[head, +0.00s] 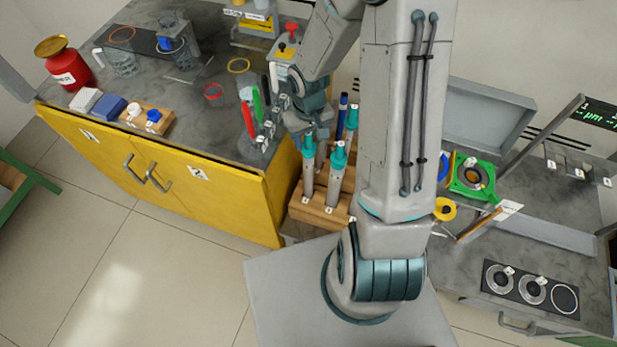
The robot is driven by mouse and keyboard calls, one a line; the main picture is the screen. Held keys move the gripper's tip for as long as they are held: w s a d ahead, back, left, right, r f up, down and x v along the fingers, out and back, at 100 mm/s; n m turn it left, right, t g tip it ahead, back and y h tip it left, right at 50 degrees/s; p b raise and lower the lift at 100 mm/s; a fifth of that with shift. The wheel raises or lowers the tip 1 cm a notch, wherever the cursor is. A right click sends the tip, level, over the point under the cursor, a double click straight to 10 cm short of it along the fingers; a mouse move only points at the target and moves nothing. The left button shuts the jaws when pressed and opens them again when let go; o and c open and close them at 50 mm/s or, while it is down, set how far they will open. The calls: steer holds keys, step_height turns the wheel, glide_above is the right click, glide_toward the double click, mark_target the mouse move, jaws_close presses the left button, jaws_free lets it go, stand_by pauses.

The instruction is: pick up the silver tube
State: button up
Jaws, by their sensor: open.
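Several silver tubes with teal tops stand upright in a wooden rack (318,214) beside the yellow cabinet. One silver tube (309,178) is at the front left, another (334,187) is just right of it, and a blue-topped one stands farther back. I cannot tell which of them is the task's tube. My gripper (301,122) is open, at the counter's right edge and close above the front-left tube's top in the picture. Its fingertips are small and partly hidden, and I see nothing held. I cannot tell whether it touches the tube.
A grey holder with a red marker (248,120) and a green marker (257,103) stands left of my gripper on the yellow cabinet's (215,205) counter. A red canister (65,65) is farther left. A right-hand bench carries a green-framed part (487,192).

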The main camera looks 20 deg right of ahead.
steer(key=shift+f, duration=0.35)
steer(key=shift+c, duration=0.3)
jaws_close()
